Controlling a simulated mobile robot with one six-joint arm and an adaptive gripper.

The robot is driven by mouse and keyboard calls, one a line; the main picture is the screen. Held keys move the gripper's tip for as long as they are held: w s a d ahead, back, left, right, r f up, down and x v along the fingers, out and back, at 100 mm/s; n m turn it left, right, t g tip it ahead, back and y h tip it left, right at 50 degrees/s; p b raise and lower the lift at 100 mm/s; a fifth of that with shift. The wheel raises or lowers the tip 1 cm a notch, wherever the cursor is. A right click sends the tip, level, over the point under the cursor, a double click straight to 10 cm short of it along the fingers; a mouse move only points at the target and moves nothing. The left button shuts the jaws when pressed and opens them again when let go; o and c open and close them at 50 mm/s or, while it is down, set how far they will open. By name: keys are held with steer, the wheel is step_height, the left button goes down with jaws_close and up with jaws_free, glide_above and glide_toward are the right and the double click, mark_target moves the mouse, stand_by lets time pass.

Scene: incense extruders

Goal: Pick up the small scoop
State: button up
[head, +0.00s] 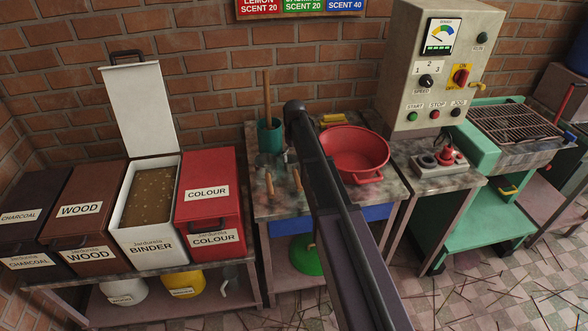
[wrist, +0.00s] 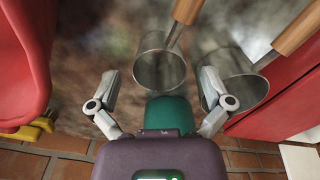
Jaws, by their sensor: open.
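Two metal scoops with wooden handles lie on the worktop. The smaller-looking scoop (wrist: 160,68) is in the middle of the wrist view; its handle (head: 297,180) shows beside my arm in the head view. The larger-looking scoop (wrist: 240,88) is just to its right in the wrist view, with its handle (head: 269,184) on the left in the head view. My gripper (wrist: 160,80) is open, its fingers on either side of the smaller scoop's cup in the picture. I cannot tell whether they touch it. My arm hides the gripper in the head view.
A green cup (head: 269,134) stands close behind the scoops and shows just before my gripper (wrist: 168,113). A red pan (head: 352,148) is to the right in the head view. The red colour bin (head: 209,178) is to the left. A brick wall (head: 215,70) stands behind.

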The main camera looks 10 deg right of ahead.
mark_target(294, 165)
steer(key=shift+f, duration=0.15)
steer(key=shift+w+f+b, duration=0.15)
steer(key=shift+f+b, duration=2.3)
steer(key=shift+b, duration=0.2)
steer(key=c, duration=1.1)
